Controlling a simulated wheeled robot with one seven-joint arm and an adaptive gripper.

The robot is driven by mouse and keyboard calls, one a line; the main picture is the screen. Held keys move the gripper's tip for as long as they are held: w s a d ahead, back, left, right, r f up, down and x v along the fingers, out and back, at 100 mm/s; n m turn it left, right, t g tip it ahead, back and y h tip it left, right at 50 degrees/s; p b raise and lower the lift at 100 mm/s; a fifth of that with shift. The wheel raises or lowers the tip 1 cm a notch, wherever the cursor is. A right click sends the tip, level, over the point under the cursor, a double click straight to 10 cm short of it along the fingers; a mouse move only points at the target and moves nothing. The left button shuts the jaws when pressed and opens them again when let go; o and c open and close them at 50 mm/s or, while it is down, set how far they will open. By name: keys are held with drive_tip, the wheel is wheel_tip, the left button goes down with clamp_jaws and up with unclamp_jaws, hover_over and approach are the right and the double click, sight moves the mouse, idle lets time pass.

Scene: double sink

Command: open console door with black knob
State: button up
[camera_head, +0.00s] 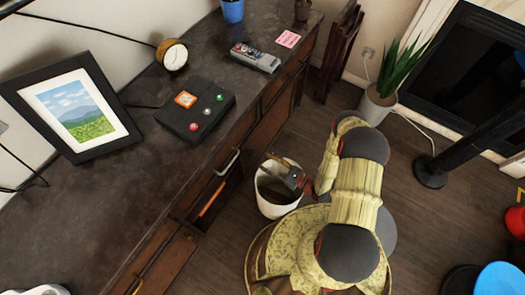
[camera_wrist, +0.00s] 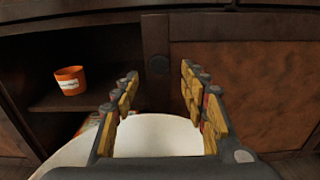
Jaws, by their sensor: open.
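The console (camera_head: 262,128) is a long dark wooden cabinet with a dark worktop. In the wrist view, a closed brown door panel (camera_wrist: 250,90) fills the right side. A faint dark round shape, possibly the black knob (camera_wrist: 158,65), shows on the dark upright left of this panel. It lies between my fingertips in the picture, but I cannot tell how far ahead it is. My gripper (camera_wrist: 160,75) is open and empty. In the head view, my gripper (camera_head: 283,168) is above the white bin beside the console front; the knob cannot be made out there.
The white bin (camera_head: 270,208) stands below my gripper; its rim (camera_wrist: 155,125) shows between the fingers. An orange cup (camera_wrist: 70,80) sits in an open compartment at left. A potted plant (camera_head: 378,104) and a black stand (camera_head: 430,172) are at right. Floor shows between them.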

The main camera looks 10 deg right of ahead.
drive_tip(key=b+x, duration=0.2)
drive_tip(key=x, duration=0.5)
drive_tip(key=shift+a, duration=0.3)
drive_tip(key=shift+w, duration=0.15)
drive_tip(key=shift+c, duration=1.2)
clamp_jaws()
